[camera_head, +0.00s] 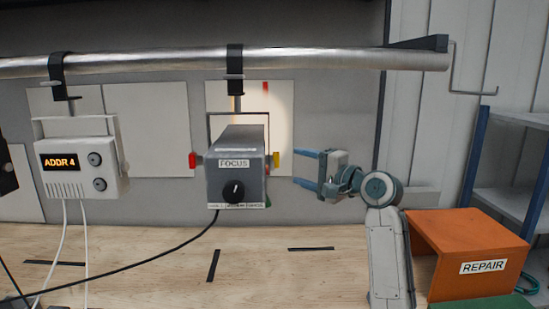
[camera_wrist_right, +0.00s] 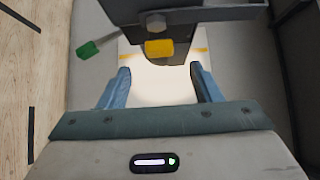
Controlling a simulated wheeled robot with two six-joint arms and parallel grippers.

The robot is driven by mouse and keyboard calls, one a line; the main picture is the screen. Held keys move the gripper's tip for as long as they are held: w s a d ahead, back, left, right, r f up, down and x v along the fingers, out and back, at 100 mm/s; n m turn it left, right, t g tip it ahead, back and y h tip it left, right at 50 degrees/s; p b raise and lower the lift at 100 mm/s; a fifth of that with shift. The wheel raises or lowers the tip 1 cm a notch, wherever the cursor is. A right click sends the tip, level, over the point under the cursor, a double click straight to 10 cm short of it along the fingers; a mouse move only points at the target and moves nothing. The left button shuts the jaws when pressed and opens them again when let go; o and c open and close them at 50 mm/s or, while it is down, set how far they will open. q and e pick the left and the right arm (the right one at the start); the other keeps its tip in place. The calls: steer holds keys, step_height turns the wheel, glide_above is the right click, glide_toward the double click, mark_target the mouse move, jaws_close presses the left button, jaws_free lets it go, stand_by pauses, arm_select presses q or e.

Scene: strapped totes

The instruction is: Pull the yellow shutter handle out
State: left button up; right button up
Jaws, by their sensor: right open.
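The yellow shutter handle (camera_head: 276,160) sticks out from the right side of the grey FOCUS lamp (camera_head: 236,173), which hangs from the pipe. In the right wrist view the yellow handle (camera_wrist_right: 159,48) is ahead, between the lines of my fingers and just beyond their tips. My right gripper (camera_head: 306,168) is open and empty, to the right of the handle with a small gap. It also shows in the right wrist view (camera_wrist_right: 160,82), with its two blue fingers spread. My left gripper is not in view.
A red handle (camera_head: 192,161) is on the lamp's left, and a green one (camera_wrist_right: 88,49) is close to my right fingers. The ADDR 4 box (camera_head: 80,170) hangs at left under the pipe (camera_head: 330,60). A black cable crosses the table.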

mark_target(276, 160)
steer(key=p+x, duration=0.2)
steer(key=x, duration=0.6)
steer(key=shift+s+p, duration=0.1)
steer(key=shift+p, duration=0.25)
steer(key=shift+w+a, duration=0.4)
steer(key=shift+w, duration=0.05)
